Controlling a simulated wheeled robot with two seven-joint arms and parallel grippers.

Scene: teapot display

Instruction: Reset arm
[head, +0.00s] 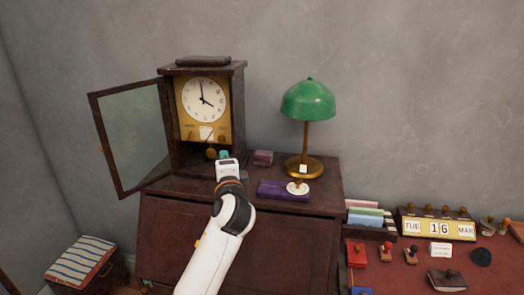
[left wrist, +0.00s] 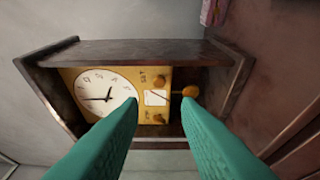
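My left arm (head: 214,240) reaches up from the bottom of the head view. Its gripper (head: 224,155) is in front of the lower right part of an open clock case (head: 240,100). In the left wrist view the two green fingers (left wrist: 159,102) are apart, with nothing between them. The clock's white dial (left wrist: 97,93) and yellow plate show sideways behind the fingertips. The round brass pendulum bob (left wrist: 190,91) appears near the tip of the right-hand finger, apart from any grip. My right gripper is in neither view.
The clock's glass door (head: 133,135) stands open to the left. A green lamp (head: 308,101), a purple case (head: 283,190) and a small box (head: 263,158) stand on the cabinet (head: 160,225). Stamps and a date block (head: 437,228) lie on the red desk at right.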

